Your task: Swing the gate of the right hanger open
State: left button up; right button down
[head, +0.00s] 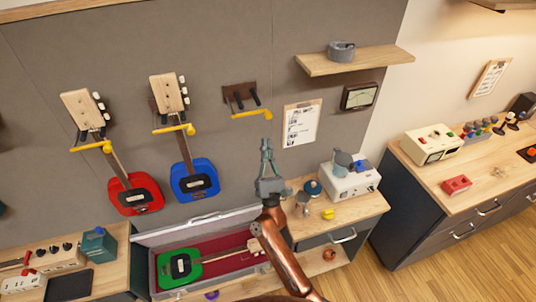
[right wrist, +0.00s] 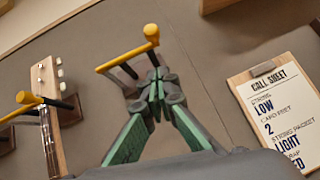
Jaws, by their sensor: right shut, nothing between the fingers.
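The right hanger (head: 240,94) is a brown block on the grey wall with two dark prongs and no guitar on it. Its yellow gate (head: 251,114) lies across the front of the prongs; in the right wrist view the gate (right wrist: 126,53) has an upturned, rounded knob at its right end. My right gripper (head: 266,146) is shut and empty, just below and right of the gate in the head view. In the right wrist view its fingertips (right wrist: 158,75) are close under the gate's knob end; whether they touch cannot be told. My left gripper is out of view.
A red guitar (head: 135,195) and a blue guitar (head: 194,181) hang to the left on hangers with yellow gates. A call sheet clipboard (head: 302,124) is right of the hanger, below a wooden shelf (head: 355,60). An open case (head: 215,216) holds a green guitar (head: 180,266) below.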

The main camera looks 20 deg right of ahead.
jog(key=r+p, duration=0.1)
jog(key=r, duration=0.1)
jog(key=w+r+p, duration=0.1)
jog(key=d+r+p, duration=0.1)
jog(key=r, duration=0.1)
jog(key=shift+w+r, duration=0.3)
jog(key=shift+w, duration=0.05)
